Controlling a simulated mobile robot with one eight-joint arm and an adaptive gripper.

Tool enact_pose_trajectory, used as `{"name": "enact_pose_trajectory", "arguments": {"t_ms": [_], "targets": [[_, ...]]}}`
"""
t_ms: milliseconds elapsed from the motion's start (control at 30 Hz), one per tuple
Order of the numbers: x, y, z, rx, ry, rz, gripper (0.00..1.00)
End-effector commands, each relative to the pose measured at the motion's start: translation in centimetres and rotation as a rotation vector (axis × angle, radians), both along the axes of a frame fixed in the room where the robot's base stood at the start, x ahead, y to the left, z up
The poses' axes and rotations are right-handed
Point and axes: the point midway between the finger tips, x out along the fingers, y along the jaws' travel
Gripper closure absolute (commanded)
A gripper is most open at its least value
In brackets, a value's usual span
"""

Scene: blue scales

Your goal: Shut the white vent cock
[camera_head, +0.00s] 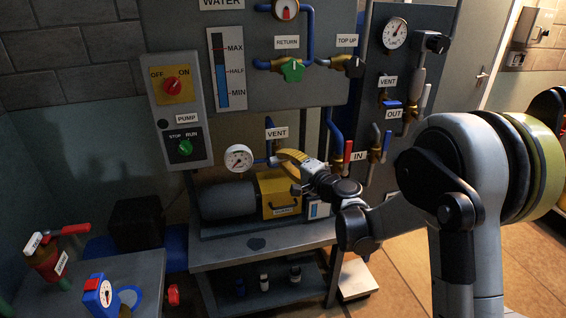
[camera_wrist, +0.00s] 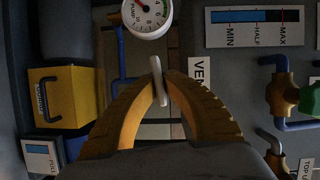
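The white vent cock (camera_wrist: 158,82) shows in the wrist view as a slim white lever beside the VENT label (camera_wrist: 198,72), close to the pump gauge (camera_wrist: 147,14). My gripper (camera_wrist: 159,76) has its two yellow fingers on either side of the lever, with the tips appearing to touch it. In the head view my gripper (camera_head: 281,157) is just below the VENT label (camera_head: 276,133) and right of the gauge (camera_head: 239,158). There the cock is mostly hidden by the fingers, and its valve body cannot be made out clearly.
The yellow-and-grey pump (camera_head: 283,192) stands just below my gripper. Red-handled (camera_head: 348,150) and blue-handled (camera_head: 386,141) valves are to the right near the IN label. The green RETURN valve (camera_head: 292,69) is above. The pump switch panel (camera_head: 176,110) is left.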

Motion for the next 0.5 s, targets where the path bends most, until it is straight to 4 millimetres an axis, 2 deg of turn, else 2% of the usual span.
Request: {"name": "enact_pose_trajectory", "arguments": {"t_ms": [233,500], "targets": [[0.02,0.03,-0.14,0.102,0.029,0.001,1.00],[0.01,0.05,-0.09,0.141,0.041,0.001,1.00]]}}
